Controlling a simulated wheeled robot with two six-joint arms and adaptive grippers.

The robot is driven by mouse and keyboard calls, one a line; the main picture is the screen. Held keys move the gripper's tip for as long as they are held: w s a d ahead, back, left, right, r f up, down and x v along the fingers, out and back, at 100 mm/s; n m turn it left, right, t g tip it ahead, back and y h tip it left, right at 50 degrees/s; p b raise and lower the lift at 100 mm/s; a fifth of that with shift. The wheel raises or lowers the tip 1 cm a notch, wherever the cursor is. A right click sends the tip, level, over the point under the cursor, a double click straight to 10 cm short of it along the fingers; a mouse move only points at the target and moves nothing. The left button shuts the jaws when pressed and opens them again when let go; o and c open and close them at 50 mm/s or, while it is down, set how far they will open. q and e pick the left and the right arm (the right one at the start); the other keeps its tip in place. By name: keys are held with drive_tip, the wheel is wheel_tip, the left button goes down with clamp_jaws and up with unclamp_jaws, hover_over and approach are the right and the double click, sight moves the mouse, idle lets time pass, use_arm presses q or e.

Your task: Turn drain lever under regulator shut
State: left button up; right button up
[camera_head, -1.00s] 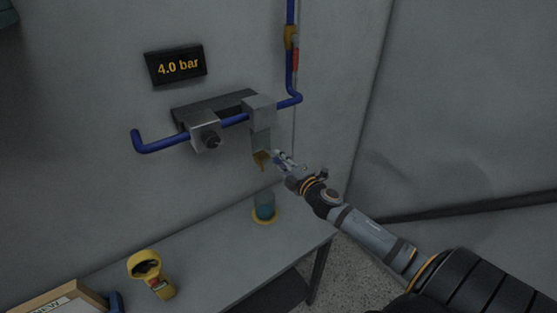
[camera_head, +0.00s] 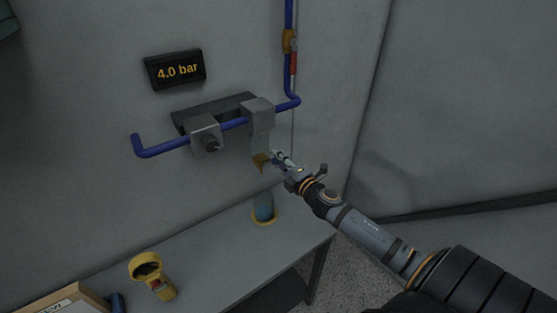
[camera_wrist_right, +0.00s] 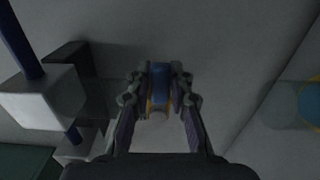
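The regulator (camera_head: 206,135) sits on a blue pipe on the wall. Right of it is a square grey block (camera_head: 258,115) with a clear bowl hanging below and a brass-coloured drain (camera_head: 260,160) at its bottom. My right gripper (camera_head: 277,157) is at this drain, coming in from the right. In the right wrist view its fingers (camera_wrist_right: 160,88) close from both sides on a small blue piece with a yellow edge, apparently the drain lever (camera_wrist_right: 160,78). The fingers hide much of the lever in the head view. My left gripper is not in view.
A cup (camera_head: 264,208) with blue contents and a yellow rim at its foot stands on the grey bench (camera_head: 215,250) below the drain. A yellow device (camera_head: 150,277) and a box (camera_head: 66,303) are at left. A display (camera_head: 175,68) reads 4.0 bar.

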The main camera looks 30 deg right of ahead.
drive_tip(key=o, duration=0.3)
drive_tip(key=s, duration=0.7)
drive_tip(key=shift+s+d, duration=0.1)
drive_tip(key=shift+s, duration=0.15)
idle(0.5)
